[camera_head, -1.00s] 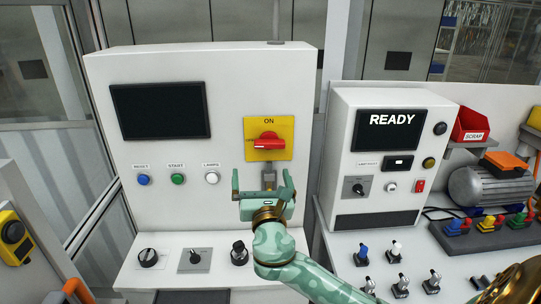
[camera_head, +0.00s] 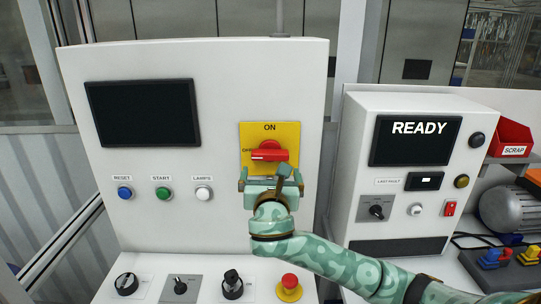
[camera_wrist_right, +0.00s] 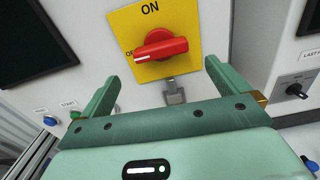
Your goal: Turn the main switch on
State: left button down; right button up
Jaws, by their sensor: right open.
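The main switch is a red rotary handle (camera_head: 269,153) on a yellow plate (camera_head: 287,130) marked ON at the top, with an OFF label at its left. The handle lies roughly horizontal. In the right wrist view the red handle (camera_wrist_right: 160,48) is fully visible on its yellow plate (camera_wrist_right: 187,22), just ahead of the jaws. My right gripper (camera_head: 271,176) is open and empty, just below the handle, with a finger at each side. It also shows in the right wrist view (camera_wrist_right: 160,88), apart from the handle. My left gripper is not in view.
A dark screen (camera_head: 143,113) and RESET, START and LAMPS buttons (camera_head: 163,193) are left of the switch. Several knobs and a red push button (camera_head: 289,282) sit on the ledge below. A tester box reading READY (camera_head: 415,140) stands to the right. A padlock-like grey part (camera_wrist_right: 175,92) hangs below the plate.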

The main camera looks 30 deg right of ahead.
aim_at(270, 156)
jog(key=x, duration=1)
jog(key=shift+w, duration=0.15)
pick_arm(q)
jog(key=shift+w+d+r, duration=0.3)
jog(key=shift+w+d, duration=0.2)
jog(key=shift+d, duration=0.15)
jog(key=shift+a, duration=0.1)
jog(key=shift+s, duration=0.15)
pick_arm(e)
jog(key=c, duration=0.6)
